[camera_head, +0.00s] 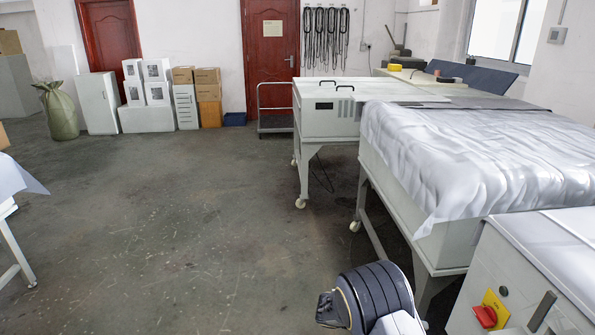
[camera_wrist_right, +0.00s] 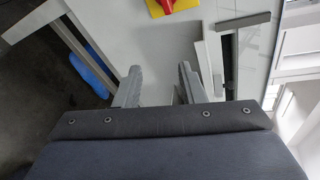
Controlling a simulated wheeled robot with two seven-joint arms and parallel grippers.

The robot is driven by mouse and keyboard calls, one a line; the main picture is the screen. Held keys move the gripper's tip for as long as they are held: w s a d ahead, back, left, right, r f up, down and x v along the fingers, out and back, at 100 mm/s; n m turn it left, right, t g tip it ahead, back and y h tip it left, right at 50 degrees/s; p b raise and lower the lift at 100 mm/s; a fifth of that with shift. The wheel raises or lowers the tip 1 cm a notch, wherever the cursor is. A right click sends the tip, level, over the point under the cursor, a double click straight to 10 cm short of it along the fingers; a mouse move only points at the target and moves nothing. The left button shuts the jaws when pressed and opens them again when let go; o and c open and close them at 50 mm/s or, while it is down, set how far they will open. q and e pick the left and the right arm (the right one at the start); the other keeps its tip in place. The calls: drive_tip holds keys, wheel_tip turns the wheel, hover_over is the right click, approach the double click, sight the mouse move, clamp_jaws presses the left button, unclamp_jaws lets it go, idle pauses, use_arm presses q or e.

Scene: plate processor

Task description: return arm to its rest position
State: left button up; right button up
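In the right wrist view my right gripper (camera_wrist_right: 158,88) has its two grey fingers apart, with nothing held between them. The pale front panel of the plate processor (camera_wrist_right: 150,45) lies beyond the fingertips. In the head view a dark ribbed part of my own arm shows at the bottom, left of the machine. The right gripper's fingers cannot be made out there. My left gripper is in neither view.
A yellow plate with a red switch (camera_head: 486,316) is on the near machine's front, also in the wrist view (camera_wrist_right: 170,5). A sheet-covered table (camera_head: 470,150) and a wheeled white machine (camera_head: 325,120) stand behind. The floor (camera_head: 190,220) at centre-left is clear.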

drive_tip(key=s+d+r+m+g+y, duration=0.1)
drive_tip(key=s+r+m+y, duration=0.3)
drive_tip(key=s+m+y, duration=0.3)
drive_tip(key=s+d+r+m+y, duration=0.1)
drive_tip(key=s+r+m+y, duration=0.3)
drive_tip(key=s+m, duration=0.3)
drive_tip(key=s+a+r+m+t+y, duration=0.4)
drive_tip(key=s+m, duration=0.2)
drive_tip(key=m, duration=0.4)
drive_tip(key=s+a+r+m+t+y, duration=0.4)
drive_tip(key=s+m, duration=0.3)
drive_tip(key=m, duration=0.2)
drive_tip(key=shift+a+r+m+p, duration=0.4)
drive_tip(key=shift+a+r+p, duration=0.05)
drive_tip(key=shift+a, duration=0.1)
